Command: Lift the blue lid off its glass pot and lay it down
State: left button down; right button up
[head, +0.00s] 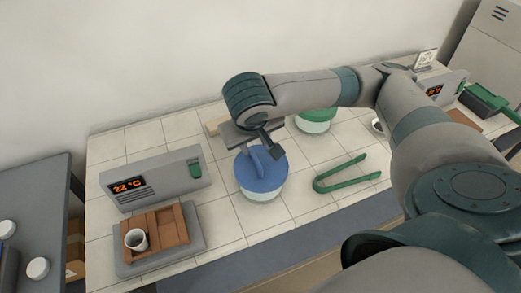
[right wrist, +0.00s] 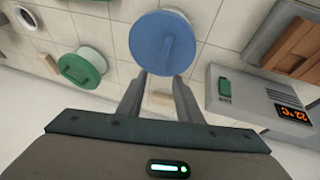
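The blue lid (head: 262,172) with its upright bar handle sits on a round glass pot (head: 263,197) on the tiled bench. My right gripper (head: 265,146) is at the back edge of the lid, close to the handle. Its two fingers (right wrist: 160,78) are apart with nothing between them. I cannot tell whether a finger touches the lid. My left gripper is not in view.
A grey furnace controller (head: 155,180) stands left, behind a brown brick tray (head: 170,223) holding a small cup (head: 136,239). Green tongs (head: 345,176) lie right of the pot. A green-lidded pot (head: 315,125) stands behind. Bare tiles (head: 218,215) lie between tray and pot.

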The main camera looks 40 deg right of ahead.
aim_at(253, 155)
jog(key=shift+b+x, duration=0.6)
jog(key=shift+x, duration=1.65)
jog(key=shift+f, duration=0.1)
jog(key=shift+w+f, duration=0.25)
jog(key=shift+f, duration=0.25)
jog(key=shift+w+f, duration=0.1)
jog(key=shift+f, duration=0.2)
jog(key=shift+x, duration=1.1)
jog(key=shift+w+d+f, duration=0.1)
jog(key=shift+w+f, duration=0.15)
jog(key=shift+f, duration=0.3)
grip_shut()
